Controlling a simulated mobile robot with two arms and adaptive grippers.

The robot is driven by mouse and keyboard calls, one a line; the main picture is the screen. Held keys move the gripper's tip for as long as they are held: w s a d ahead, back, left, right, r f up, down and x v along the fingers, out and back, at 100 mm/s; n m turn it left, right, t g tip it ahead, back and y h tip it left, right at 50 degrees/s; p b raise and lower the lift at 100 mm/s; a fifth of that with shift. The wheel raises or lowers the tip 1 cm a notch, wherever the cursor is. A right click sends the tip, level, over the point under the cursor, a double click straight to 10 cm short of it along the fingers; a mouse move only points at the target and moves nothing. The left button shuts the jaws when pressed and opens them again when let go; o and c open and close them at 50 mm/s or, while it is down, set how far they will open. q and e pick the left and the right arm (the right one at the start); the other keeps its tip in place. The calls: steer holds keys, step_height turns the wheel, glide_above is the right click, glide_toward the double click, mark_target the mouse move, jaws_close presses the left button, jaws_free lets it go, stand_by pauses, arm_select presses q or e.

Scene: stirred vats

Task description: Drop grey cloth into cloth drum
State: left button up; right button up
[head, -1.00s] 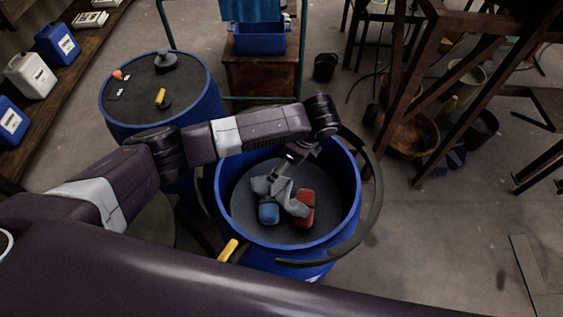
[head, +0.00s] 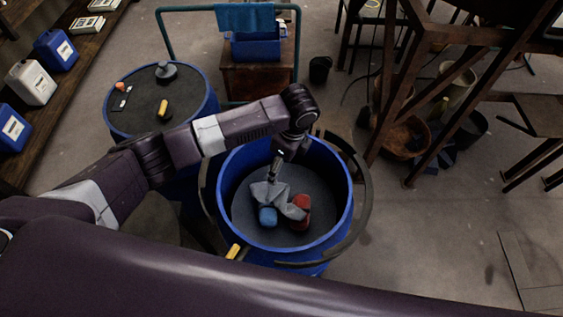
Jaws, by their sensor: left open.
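The grey cloth (head: 268,195) lies crumpled inside the open blue drum (head: 347,210), on the dark surface within it. It lies against a blue item (head: 267,216) and a red item (head: 301,204). My left gripper (head: 271,184) points down into the drum, just above the cloth's upper edge. It is open; whether its fingertips touch the cloth I cannot tell. My right gripper is not in view.
A dark ring (head: 364,205) runs round the drum. A second blue drum (head: 207,112) with small items on its top stands behind left. A trolley with a blue crate (head: 262,48) stands at the back. Wooden framing (head: 400,110) rises at right; floor right of the drum is clear.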

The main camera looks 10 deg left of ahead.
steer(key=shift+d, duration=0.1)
arm_select(q)
step_height(320, 180, up, 12)
steer(key=d, duration=0.1)
steer(key=shift+s+d, duration=0.25)
steer(key=shift+d, duration=0.1)
steer(key=shift+f, duration=0.1)
stand_by(0.3)
